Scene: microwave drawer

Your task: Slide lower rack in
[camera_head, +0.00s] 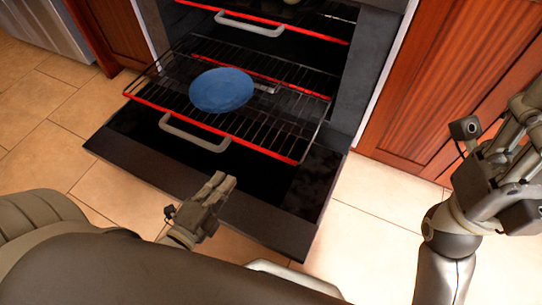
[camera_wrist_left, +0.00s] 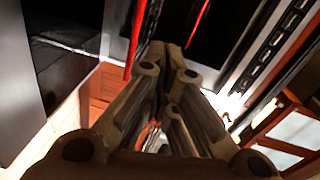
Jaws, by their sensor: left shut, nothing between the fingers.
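The lower rack (camera_head: 262,124) is pulled out of the oven over the lowered door. It is a dark wire rack with a red front bar and a grey handle (camera_head: 190,138) at the front. A blue round plate (camera_head: 221,90) rests on it. My left gripper (camera_head: 225,180) is shut and empty, in front of the rack and over the door, apart from the handle. In the left wrist view its shut fingers (camera_wrist_left: 172,48) point toward red-edged rack parts. My right gripper (camera_head: 528,110) is raised at the right edge, away from the rack; its finger state is unclear.
The open oven door (camera_head: 270,213) lies flat below the rack. An upper rack (camera_head: 305,30) with a red bar and grey handle sits inside the oven. Wooden cabinets (camera_head: 445,75) flank the oven on the right. Tiled floor (camera_head: 350,240) is free around the door.

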